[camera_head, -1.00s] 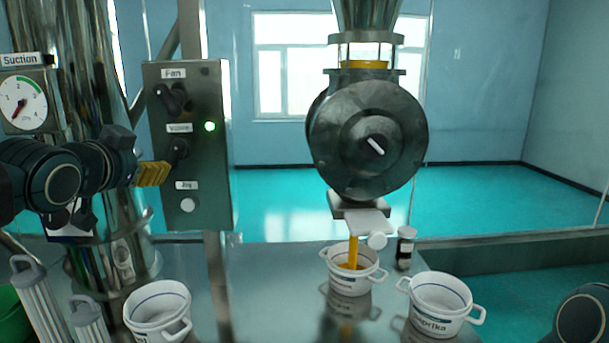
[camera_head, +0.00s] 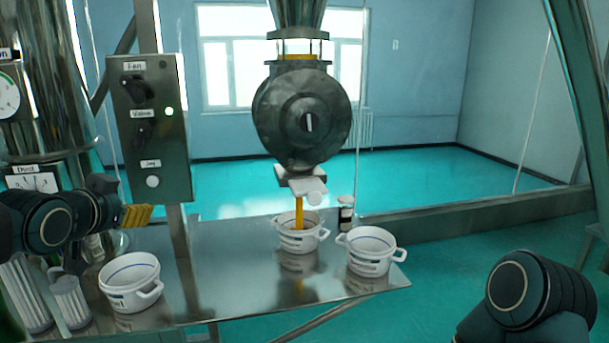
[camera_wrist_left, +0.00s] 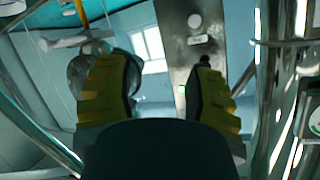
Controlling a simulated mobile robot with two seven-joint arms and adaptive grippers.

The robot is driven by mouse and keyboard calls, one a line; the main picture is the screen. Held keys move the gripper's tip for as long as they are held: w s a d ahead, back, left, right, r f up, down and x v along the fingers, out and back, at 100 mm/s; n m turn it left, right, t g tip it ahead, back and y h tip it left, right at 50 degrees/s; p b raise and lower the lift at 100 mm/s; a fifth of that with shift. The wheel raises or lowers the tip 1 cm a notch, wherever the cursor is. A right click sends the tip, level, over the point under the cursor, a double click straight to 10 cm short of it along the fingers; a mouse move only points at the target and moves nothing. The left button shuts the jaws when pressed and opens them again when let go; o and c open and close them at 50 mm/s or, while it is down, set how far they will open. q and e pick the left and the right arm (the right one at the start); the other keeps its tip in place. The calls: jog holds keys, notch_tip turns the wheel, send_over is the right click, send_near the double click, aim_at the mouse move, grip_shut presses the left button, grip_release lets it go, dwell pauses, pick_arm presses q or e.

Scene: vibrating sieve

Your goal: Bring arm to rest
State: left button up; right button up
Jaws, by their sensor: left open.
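My left gripper (camera_head: 137,213) comes in from the left in the head view, its yellow fingertips beside the lower edge of the control panel (camera_head: 180,186). In the left wrist view the same gripper (camera_wrist_left: 160,95) has its two yellow fingers wide apart, with nothing between them. The panel, with Fan knob, Valve knob (camera_head: 143,131), Jog button (camera_head: 152,181) and a lit green lamp, stands clear of the fingers in the head view. My right arm shows only as a dark link at lower right; its gripper is out of view.
Orange powder (camera_head: 299,214) falls from the rotary valve (camera_head: 303,116) into a white pot (camera_head: 297,242). Another white pot (camera_head: 370,257) and a dark bottle (camera_head: 346,213) stand to its right. A white pot (camera_head: 130,289) and grey filter cylinders (camera_head: 70,300) are at left below my gripper.

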pick_arm(q)
jog(key=d+f+n+g+h, duration=0.15)
jog(key=d+f, duration=0.25)
jog(key=f, duration=0.7)
jog(key=d+f+g+h, duration=0.1)
jog(key=d+f+g, duration=0.3)
jog(key=f, duration=0.6)
jog(key=d+f+n+g+h, duration=0.1)
jog(key=d+f, duration=0.4)
jog(key=f, duration=0.6)
jog(key=s+d+f+n+g, duration=0.2)
jog(key=s+d+f, duration=0.2)
jog(key=s+f, duration=0.5)
jog(key=s+d+f+n+g, duration=0.2)
jog(key=s+d+f, duration=0.3)
jog(key=s+f, duration=0.5)
jog(key=shift+f+g+h, duration=0.35)
jog(key=shift+f+g, duration=0.4)
jog(key=shift+f, duration=0.05)
